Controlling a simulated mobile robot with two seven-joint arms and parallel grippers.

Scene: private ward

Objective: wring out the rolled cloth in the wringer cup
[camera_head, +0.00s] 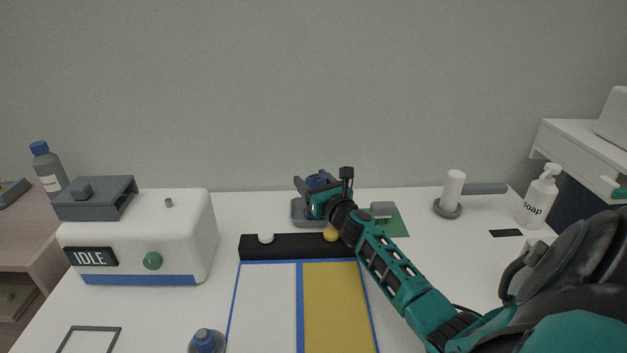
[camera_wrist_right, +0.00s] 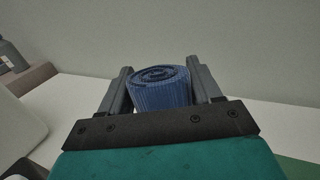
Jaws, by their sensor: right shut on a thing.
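My right gripper (camera_head: 318,184) is at the back middle of the table and is shut on the rolled blue cloth (camera_head: 317,180). In the right wrist view the cloth (camera_wrist_right: 160,87) stands between the two fingers, with its spiral end showing. A low grey holder (camera_head: 300,213), which may be the wringer cup, stands just below the gripper in the head view. The gripper hides much of it, and I cannot tell whether the cloth touches it. My left gripper is not in view.
A white machine (camera_head: 190,235) with an IDLE sign stands left. A black strip (camera_head: 285,246) lies behind a white and yellow mat (camera_head: 299,310). A white cylinder on a stand (camera_head: 453,190) and a soap bottle (camera_head: 538,200) stand right. A blue-capped bottle (camera_head: 207,342) is in front.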

